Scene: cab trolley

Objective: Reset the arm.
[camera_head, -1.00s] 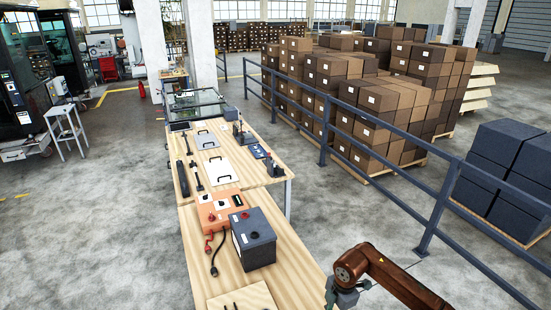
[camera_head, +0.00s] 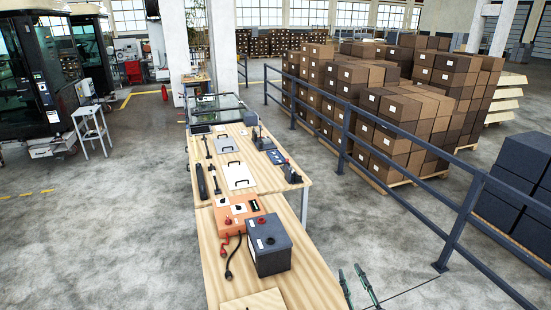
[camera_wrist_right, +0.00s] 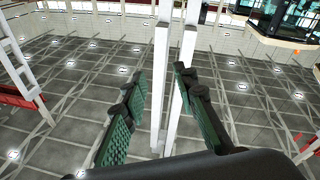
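My right gripper (camera_head: 352,275) shows at the bottom edge of the head view, to the right of the wooden table (camera_head: 211,262). Its two green-padded fingers point up and stand apart. In the right wrist view, the right gripper (camera_wrist_right: 158,85) is open, with nothing held between the fingers. Two white posts (camera_wrist_right: 160,80) show in the background between them. The rest of my right arm is out of the head view. My left gripper is in neither view.
A dark battery-like box (camera_head: 272,256) and an orange unit (camera_head: 234,217) stand on the table. A blue-grey railing (camera_head: 462,222) runs along the right, with stacked brown boxes (camera_head: 405,120) behind it.

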